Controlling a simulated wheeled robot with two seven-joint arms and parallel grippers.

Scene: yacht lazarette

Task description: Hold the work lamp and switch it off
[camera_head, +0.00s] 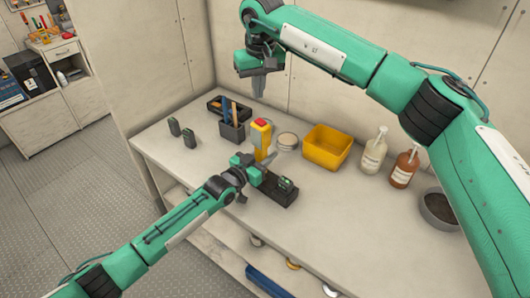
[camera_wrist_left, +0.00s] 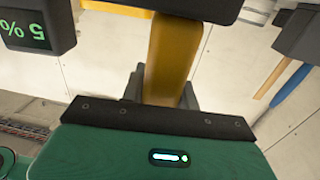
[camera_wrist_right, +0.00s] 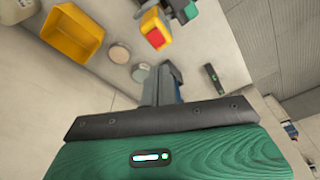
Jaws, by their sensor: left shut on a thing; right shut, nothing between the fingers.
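Whether the lamp is lit cannot be told.
A yellow bin (camera_head: 326,149), a round tin (camera_head: 287,141) and two pump bottles stand to the right of the lamp. A dark tool holder (camera_head: 231,130) stands left of it. A black charger (camera_head: 277,190) with a green display lies in front.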

